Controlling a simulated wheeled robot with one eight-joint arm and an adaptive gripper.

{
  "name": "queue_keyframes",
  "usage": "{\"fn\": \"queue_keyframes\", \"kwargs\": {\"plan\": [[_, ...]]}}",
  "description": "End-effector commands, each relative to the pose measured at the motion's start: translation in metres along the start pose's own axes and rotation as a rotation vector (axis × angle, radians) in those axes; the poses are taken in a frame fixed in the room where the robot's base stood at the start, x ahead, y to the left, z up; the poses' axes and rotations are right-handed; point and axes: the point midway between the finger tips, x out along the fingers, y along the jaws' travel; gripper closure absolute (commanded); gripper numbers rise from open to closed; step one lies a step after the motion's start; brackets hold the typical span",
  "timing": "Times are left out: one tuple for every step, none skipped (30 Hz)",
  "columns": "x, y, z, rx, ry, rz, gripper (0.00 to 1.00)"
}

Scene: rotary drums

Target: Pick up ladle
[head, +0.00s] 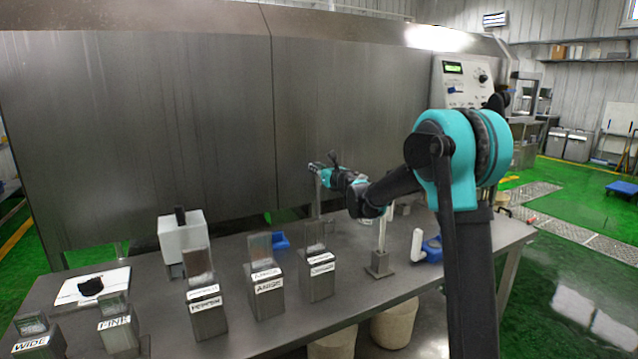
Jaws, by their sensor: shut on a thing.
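My gripper (320,168) is far out over the back part of the metal table, small in the head view. It is shut on a slim pale upright piece (318,196), which looks like the ladle's handle. The piece hangs down from the fingers towards the containers below. Its lower end is hard to make out, so I cannot tell whether it touches anything. The ladle's bowl is not clearly visible.
Several labelled metal containers (268,292) stand along the table (345,300). A post on a square base (380,265) stands to their right, near a white-and-blue item (430,248). A white box (183,236) is at left. A large metal drum housing (150,130) rises behind the table.

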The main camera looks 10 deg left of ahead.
Motion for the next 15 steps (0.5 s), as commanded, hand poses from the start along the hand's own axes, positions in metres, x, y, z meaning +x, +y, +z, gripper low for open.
{"fn": "queue_keyframes", "kwargs": {"plan": [[0.000, 0.000, 0.003, 0.000, 0.000, 0.000, 1.00], [0.000, 0.000, 0.005, 0.000, 0.000, 0.000, 1.00], [0.000, 0.000, 0.009, 0.000, 0.000, 0.000, 1.00], [0.000, 0.000, 0.013, 0.000, 0.000, 0.000, 1.00], [0.000, 0.000, 0.018, 0.000, 0.000, 0.000, 1.00], [-0.001, 0.000, 0.025, 0.000, 0.000, 0.000, 1.00], [-0.001, 0.000, 0.030, 0.000, 0.000, 0.000, 1.00], [0.000, 0.000, 0.037, 0.000, 0.000, 0.000, 1.00], [-0.001, 0.000, 0.048, 0.000, 0.000, 0.000, 1.00], [-0.001, 0.000, 0.057, 0.000, 0.000, 0.000, 1.00], [-0.001, 0.000, 0.066, 0.000, 0.000, 0.000, 1.00], [-0.001, 0.000, 0.078, 0.000, 0.000, 0.000, 1.00], [-0.001, 0.000, 0.087, 0.000, 0.000, 0.000, 1.00], [0.000, 0.000, 0.095, 0.000, 0.000, 0.000, 1.00], [0.000, 0.000, 0.107, 0.000, 0.000, 0.000, 1.00]]}}
